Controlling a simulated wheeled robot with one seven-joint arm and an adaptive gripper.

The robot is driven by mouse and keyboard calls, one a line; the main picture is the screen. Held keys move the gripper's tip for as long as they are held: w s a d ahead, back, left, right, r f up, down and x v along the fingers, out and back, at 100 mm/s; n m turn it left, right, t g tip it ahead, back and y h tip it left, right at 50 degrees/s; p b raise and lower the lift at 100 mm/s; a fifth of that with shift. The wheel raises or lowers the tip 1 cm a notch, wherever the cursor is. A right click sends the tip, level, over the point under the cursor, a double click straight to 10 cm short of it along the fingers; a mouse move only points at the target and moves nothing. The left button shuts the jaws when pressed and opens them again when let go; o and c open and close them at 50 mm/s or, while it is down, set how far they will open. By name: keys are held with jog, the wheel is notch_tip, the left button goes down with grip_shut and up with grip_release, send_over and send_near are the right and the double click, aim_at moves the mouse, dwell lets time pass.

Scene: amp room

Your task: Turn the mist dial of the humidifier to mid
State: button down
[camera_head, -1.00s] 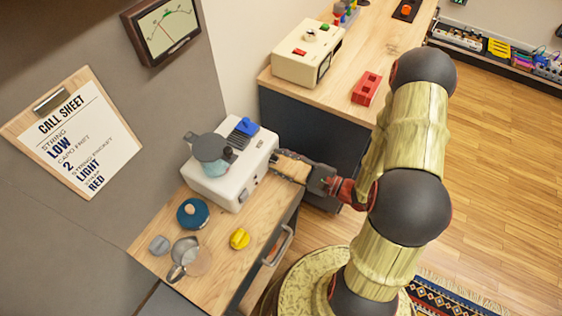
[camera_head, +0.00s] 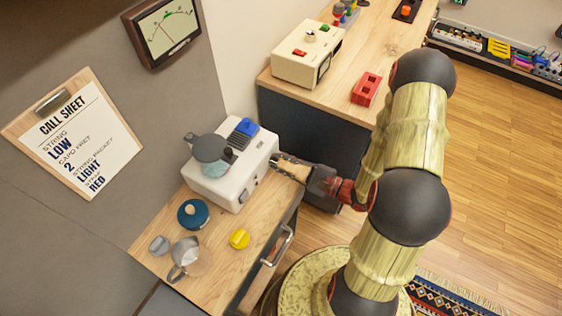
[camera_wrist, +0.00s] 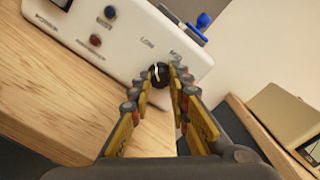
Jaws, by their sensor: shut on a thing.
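The humidifier (camera_head: 226,183) is a white box on the wooden cabinet top, with a grey and teal part on its top. Its front panel (camera_wrist: 112,30) fills the upper left of the wrist view, with LOW and another label, partly cut off by the tilt, above the dial. The mist dial (camera_wrist: 158,72) is a small dark knob with a white pointer mark. My gripper (camera_wrist: 160,78) has its two fingertips on either side of the dial, shut on it. In the head view my gripper (camera_head: 277,161) meets the humidifier's right face, and the dial is hidden there.
A blue disc (camera_head: 193,213), a metal jug (camera_head: 184,258), a yellow knob (camera_head: 239,238) and a grey knob (camera_head: 159,245) lie on the cabinet top in front of the humidifier. A second cabinet with a cream box (camera_head: 308,55) and a red block (camera_head: 366,89) stands behind.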

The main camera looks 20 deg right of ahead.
jog(key=m+p, duration=0.5)
jog(key=m, duration=0.1)
jog(key=shift+r, duration=0.1)
jog(key=m+p, duration=0.3)
jog(key=m, duration=0.2)
jog(key=shift+m+p, duration=0.3)
jog(key=shift+f, duration=0.2)
jog(key=shift+t, duration=0.3)
jog(key=c, duration=1.7)
grip_release()
jog(key=shift+o, duration=0.2)
jog(key=shift+s, duration=0.1)
jog(key=v, duration=1.1)
jog(key=shift+s+d, duration=0.3)
